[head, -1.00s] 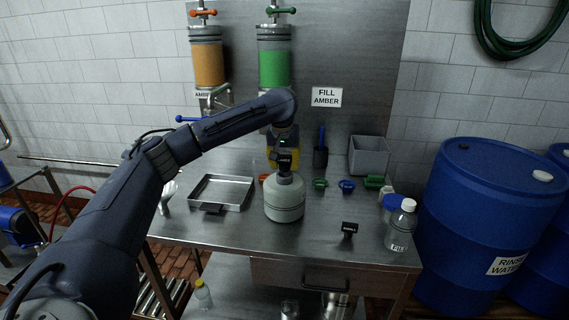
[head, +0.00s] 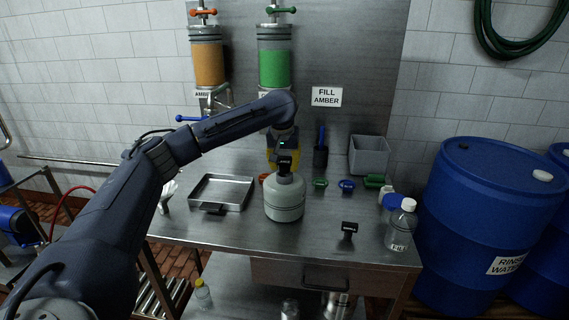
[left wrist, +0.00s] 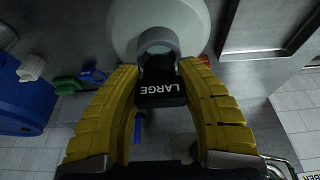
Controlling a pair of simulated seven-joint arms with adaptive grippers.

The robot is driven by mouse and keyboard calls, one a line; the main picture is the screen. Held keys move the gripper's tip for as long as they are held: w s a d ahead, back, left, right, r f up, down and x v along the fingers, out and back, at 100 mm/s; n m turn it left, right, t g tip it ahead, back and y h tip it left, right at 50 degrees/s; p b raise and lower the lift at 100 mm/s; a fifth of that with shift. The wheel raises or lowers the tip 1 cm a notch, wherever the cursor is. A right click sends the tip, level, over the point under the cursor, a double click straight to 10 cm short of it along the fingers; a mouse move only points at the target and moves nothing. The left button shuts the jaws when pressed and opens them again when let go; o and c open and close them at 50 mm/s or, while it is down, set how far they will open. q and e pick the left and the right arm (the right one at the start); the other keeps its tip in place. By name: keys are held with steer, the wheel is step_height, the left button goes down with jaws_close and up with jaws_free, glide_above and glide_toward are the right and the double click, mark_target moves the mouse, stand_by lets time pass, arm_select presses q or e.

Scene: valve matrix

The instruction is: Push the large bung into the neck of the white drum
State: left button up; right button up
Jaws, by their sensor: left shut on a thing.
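The white drum (head: 285,203) stands upright on the steel bench, its short neck on top. The black large bung (head: 285,161), marked LARGE in the left wrist view (left wrist: 160,94), is between the yellow fingers of my left gripper (head: 284,156). My left gripper is shut on the bung's handle, above the drum. In the left wrist view the bung lines up with the grey neck (left wrist: 158,40), its lower end at the mouth. I cannot tell how deep it sits. My right gripper is out of view.
Another black bung (head: 349,227) stands right of the drum. A steel tray (head: 221,193) lies to the left. Green (head: 320,183) and blue (head: 346,185) pieces lie behind, right. A clear bottle (head: 401,226) stands at the right bench edge, a grey bin (head: 369,155) at the back.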

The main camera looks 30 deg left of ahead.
arm_select(q)
steer(key=shift+f, duration=1)
steer(key=o, duration=1.1)
steer(key=v, duration=1.2)
